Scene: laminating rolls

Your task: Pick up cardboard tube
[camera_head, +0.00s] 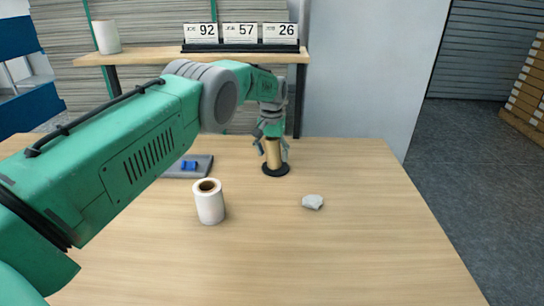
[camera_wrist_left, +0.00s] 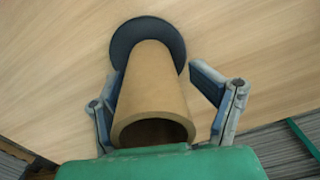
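The brown cardboard tube (camera_head: 273,157) stands upright on a round black base (camera_head: 283,172) near the far side of the table. My left gripper (camera_head: 272,150) is around the tube's upper part. In the left wrist view the hollow tube (camera_wrist_left: 152,95) lies between the two fingers of my left gripper (camera_wrist_left: 158,82). The finger on the left is close beside the tube, and I cannot tell if it touches. The finger on the right is clearly apart from it. My right gripper is not in view.
A white roll (camera_head: 209,205) stands on the wooden table (camera_head: 330,250). A crumpled whitish piece (camera_head: 312,201) lies to its right. A grey pad (camera_head: 203,167) with blue items (camera_head: 189,165) lies behind the roll. A shelf (camera_head: 150,56) with number displays (camera_head: 240,34) is behind. The front right is clear.

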